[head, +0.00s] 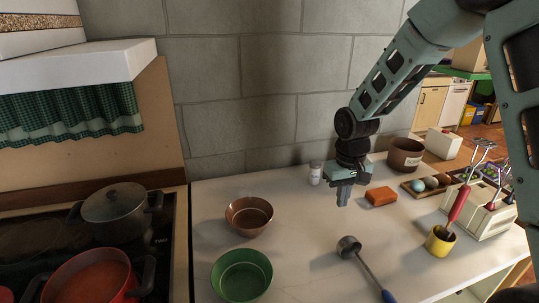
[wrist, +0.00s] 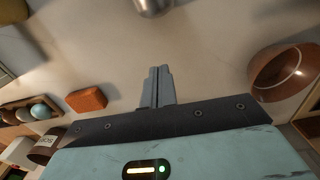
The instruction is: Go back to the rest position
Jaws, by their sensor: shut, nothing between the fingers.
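My gripper (head: 344,194) hangs from the arm over the white counter (head: 310,260), pointing down, in the head view. Its fingers are together and empty; they also show closed in the wrist view (wrist: 160,88). An orange block (head: 381,196) lies just right of the gripper. A brown bowl (head: 249,216) and a green bowl (head: 242,276) stand to its left. A ladle (head: 366,268) with a dark blue handle lies in front of it. The gripper appears to touch none of these.
A small white jar (head: 315,173) stands behind the gripper. A brown pot (head: 404,155), a tray (head: 409,188) with round items, and a yellow cup (head: 440,241) stand to the right. A stove with a grey pot (head: 115,212) and a red pot (head: 92,280) is at left. A stone wall (head: 270,80) rises behind.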

